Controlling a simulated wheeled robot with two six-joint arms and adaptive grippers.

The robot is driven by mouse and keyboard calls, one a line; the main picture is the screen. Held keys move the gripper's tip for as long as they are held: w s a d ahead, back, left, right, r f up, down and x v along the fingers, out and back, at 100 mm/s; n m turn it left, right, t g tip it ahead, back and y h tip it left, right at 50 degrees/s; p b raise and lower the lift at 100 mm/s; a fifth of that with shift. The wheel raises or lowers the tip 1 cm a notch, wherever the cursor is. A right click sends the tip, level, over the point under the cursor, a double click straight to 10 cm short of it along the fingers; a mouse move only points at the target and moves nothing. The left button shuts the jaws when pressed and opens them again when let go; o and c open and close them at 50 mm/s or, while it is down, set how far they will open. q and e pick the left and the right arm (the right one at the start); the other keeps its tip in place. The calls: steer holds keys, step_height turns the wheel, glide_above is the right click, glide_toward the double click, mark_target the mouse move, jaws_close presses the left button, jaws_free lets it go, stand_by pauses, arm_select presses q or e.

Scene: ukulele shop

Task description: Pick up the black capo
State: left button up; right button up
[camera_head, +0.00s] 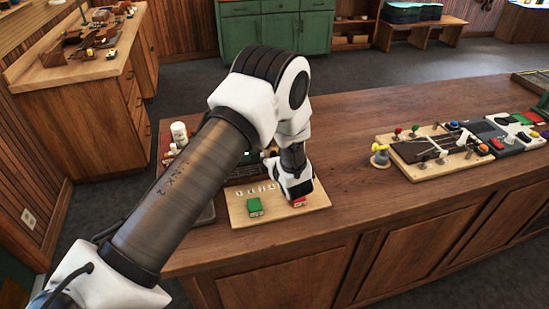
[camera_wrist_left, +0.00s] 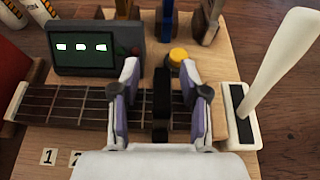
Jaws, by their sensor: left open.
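The black capo (camera_wrist_left: 162,95) appears as a dark upright bar across the fretted neck (camera_wrist_left: 60,103) in the left wrist view. My left gripper (camera_wrist_left: 161,68) is open, with one finger on each side of the capo. Gaps show between both fingers and the capo. In the head view my left arm reaches down over the light wooden board (camera_head: 237,213) on the counter, and its wrist hides the capo and the fingertips. My right gripper is in neither view.
A dark device with a lit display (camera_wrist_left: 83,47) and a yellow button (camera_wrist_left: 178,56) stand behind the neck. A white lever (camera_wrist_left: 280,60) rises at the right. Green (camera_head: 254,206) and red (camera_head: 299,201) blocks sit at the board's front.

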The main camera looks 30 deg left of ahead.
arm_select(q)
steer(key=shift+s+d, duration=0.1)
steer(key=shift+d, duration=0.05)
steer(key=shift+d+r, duration=0.1)
steer(key=shift+r, duration=0.05)
steer(key=shift+c, duration=1.3)
jaws_close()
